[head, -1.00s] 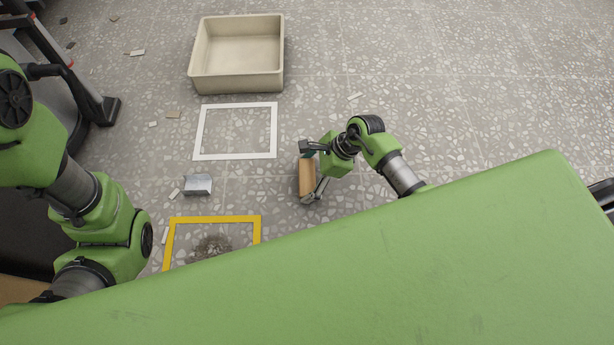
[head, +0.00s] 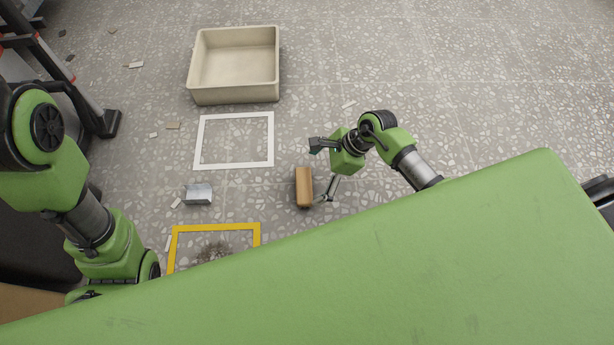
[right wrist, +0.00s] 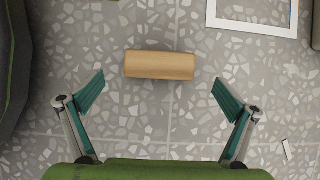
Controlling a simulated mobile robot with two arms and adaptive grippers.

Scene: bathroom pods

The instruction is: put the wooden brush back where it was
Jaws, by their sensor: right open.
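The wooden brush (head: 304,187) lies on the speckled floor, right of the metal dustpan-like piece (head: 198,194). Its plain wooden back faces up, and any bristles are hidden. In the right wrist view the brush (right wrist: 160,65) lies crosswise, just beyond the fingertips and apart from them. My right gripper (head: 318,172) is just right of the brush, open and empty. In the right wrist view its two fingers (right wrist: 158,92) are spread wide. My left arm shows at the left, but its gripper is out of view.
A white square outline (head: 234,164) is on the floor, with a beige bin (head: 235,98) behind it. A yellow outline (head: 216,228) around dark debris (head: 212,251) lies nearer, partly hidden by my green body. Small chips are scattered about. The floor at the right is clear.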

